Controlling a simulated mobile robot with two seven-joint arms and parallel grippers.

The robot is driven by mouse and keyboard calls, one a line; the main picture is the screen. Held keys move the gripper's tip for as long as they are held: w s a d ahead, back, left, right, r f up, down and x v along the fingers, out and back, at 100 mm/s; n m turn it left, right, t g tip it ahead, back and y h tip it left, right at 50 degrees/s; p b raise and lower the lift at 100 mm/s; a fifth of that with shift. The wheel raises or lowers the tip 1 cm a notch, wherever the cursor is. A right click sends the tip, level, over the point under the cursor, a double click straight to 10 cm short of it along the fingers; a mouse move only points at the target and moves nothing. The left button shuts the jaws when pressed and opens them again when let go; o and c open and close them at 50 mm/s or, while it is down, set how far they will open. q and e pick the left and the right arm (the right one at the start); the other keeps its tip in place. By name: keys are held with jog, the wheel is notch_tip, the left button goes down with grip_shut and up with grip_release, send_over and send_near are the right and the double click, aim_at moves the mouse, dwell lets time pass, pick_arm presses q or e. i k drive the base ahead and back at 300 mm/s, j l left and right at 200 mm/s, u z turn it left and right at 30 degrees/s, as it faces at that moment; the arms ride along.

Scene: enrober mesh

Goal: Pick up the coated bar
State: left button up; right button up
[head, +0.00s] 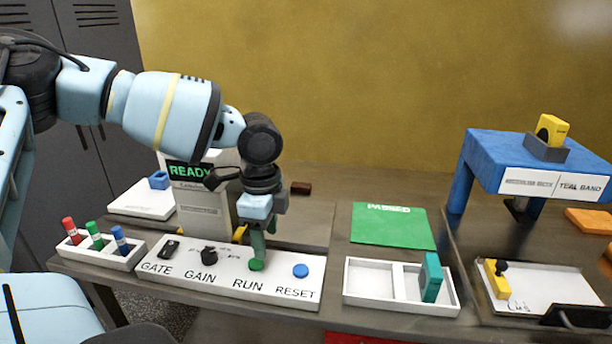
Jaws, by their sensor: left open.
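A small dark brown bar (301,188), which looks like the coated bar, lies on the grey table behind the control panel. My left gripper (257,236) points down over the panel at the green RUN button (257,265). It is open, and the bar lies behind it and to its right, apart from it. The fingertips are small, and I cannot tell whether they touch the button. The control panel (170,281) also carries GATE, GAIN and a blue RESET button (300,271). My right gripper is not in view.
A machine with a READY display (189,171) stands behind the panel, partly hidden by my arm. A green PASSED mat (391,226), a white two-compartment tray (375,298) with a teal block (430,277), and a blue stand (487,150) are to the right.

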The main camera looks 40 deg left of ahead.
aim_at(297, 186)
jog(key=i+j, duration=0.8)
jog(key=i, duration=0.2)
